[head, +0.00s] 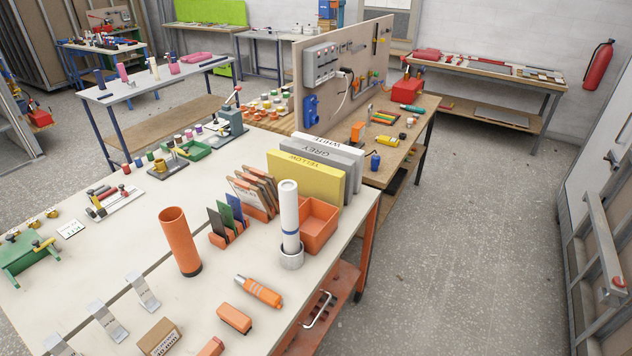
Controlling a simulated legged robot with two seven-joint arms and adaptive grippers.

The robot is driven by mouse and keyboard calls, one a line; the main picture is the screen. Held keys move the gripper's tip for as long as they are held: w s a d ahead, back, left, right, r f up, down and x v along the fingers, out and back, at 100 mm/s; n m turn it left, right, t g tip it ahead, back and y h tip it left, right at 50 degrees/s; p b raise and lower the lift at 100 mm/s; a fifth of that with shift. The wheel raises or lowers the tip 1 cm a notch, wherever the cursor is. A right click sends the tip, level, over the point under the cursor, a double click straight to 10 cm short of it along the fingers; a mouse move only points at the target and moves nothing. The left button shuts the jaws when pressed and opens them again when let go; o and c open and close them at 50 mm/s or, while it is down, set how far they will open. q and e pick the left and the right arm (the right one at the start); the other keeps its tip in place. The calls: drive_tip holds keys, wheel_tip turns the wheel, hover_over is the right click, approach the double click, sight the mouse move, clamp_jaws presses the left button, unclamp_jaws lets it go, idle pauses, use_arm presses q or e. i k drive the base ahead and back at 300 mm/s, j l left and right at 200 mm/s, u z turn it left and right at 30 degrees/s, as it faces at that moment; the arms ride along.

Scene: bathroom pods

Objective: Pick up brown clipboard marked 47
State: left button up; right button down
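Several brown boards (246,196), which look like clipboards with papers, stand tilted in a rack on the near white workbench (110,225). Their markings are too small to read, so I cannot tell which one bears 47. They partly cover one another. To their front left, a few thin dark, green and blue boards (233,208) stand in an orange holder (228,235). Neither of my grippers is in view.
Yellow, grey and white binders (308,178) stand behind the boards. An orange tube (180,241), a white cylinder (289,210) and an open orange bin (317,222) stand close by. An orange tool (259,291) lies in front. The grey floor (470,225) to the right is clear.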

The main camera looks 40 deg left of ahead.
sight(250, 195)
drive_tip(key=i+u, duration=0.2)
drive_tip(key=i, duration=0.2)
drive_tip(key=i+l+u, duration=0.15)
drive_tip(key=i, duration=0.25)
drive_tip(key=i+l+u, duration=0.2)
drive_tip(key=i, duration=0.2)
